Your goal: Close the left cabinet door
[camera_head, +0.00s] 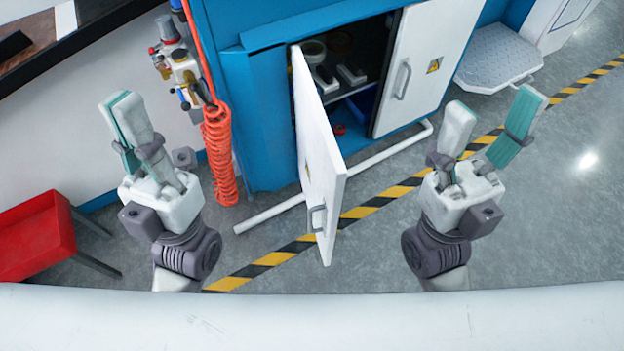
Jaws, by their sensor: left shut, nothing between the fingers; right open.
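The left cabinet door (318,165) is white and stands swung wide open, its free edge towards me, with a handle (317,217) near that edge. The blue cabinet (262,120) behind it shows a dark inside with several items on a shelf. The right cabinet door (425,62) is white and looks shut or nearly so. My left gripper (125,108) is shut and empty, to the left of the open door and apart from it. My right gripper (495,105) is open and empty, to the right of the door and clear of it.
A red coiled hose (220,150) hangs by the cabinet's left side, near my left gripper. A red stool or bin (38,237) stands at the lower left. A white floor bar (375,158) runs before the cabinet. Grey floor (560,210) at the right is clear.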

